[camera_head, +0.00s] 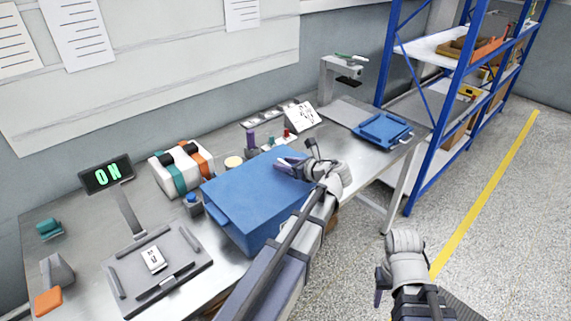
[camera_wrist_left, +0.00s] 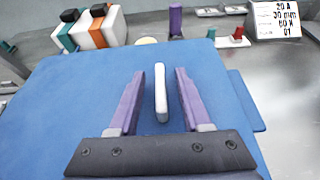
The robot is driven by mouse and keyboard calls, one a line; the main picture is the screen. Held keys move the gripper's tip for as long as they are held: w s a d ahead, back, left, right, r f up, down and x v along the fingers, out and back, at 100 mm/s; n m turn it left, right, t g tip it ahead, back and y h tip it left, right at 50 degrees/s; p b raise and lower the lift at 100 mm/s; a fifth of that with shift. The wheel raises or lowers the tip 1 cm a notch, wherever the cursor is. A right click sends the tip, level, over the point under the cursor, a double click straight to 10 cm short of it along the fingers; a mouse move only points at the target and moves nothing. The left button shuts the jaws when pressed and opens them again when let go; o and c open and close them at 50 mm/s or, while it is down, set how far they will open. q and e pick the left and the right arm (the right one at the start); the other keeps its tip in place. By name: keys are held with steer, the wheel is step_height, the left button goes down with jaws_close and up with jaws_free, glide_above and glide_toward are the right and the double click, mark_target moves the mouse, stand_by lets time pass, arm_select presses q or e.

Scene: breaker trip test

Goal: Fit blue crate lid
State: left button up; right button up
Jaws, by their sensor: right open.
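The blue crate (camera_head: 243,236) stands on the metal bench, and a flat blue lid (camera_head: 243,185) covers its top. I cannot tell whether the lid is fully seated. In the left wrist view the lid (camera_wrist_left: 75,95) fills the middle, with a white upright handle (camera_wrist_left: 162,92) on it. My left gripper (camera_wrist_left: 160,85) is open, its purple fingers on either side of the handle with gaps between. In the head view my left gripper (camera_head: 287,163) is over the lid's far right part. My right gripper (camera_head: 380,284) is open and empty, over the floor right of the bench.
A tray fixture (camera_head: 190,248) with a white breaker and an "ON" display (camera_head: 106,174) are left of the crate. Striped blocks (camera_head: 180,170) and a purple post (camera_head: 250,138) stand behind. A blue tray (camera_head: 382,131) lies at the bench's right end, near blue shelving (camera_head: 447,95).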

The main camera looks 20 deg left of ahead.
arm_select(q)
steer(key=shift+d, duration=0.1)
steer(key=p+v, duration=0.2)
steer(key=v, duration=0.4)
steer(key=shift+s+d+r+p, duration=0.2)
steer(key=shift+d+r+p, duration=0.05)
steer(key=shift+p, duration=0.15)
steer(key=shift+s+d+r, duration=0.1)
steer(key=shift+s+d, duration=0.1)
steer(key=shift+d, duration=0.2)
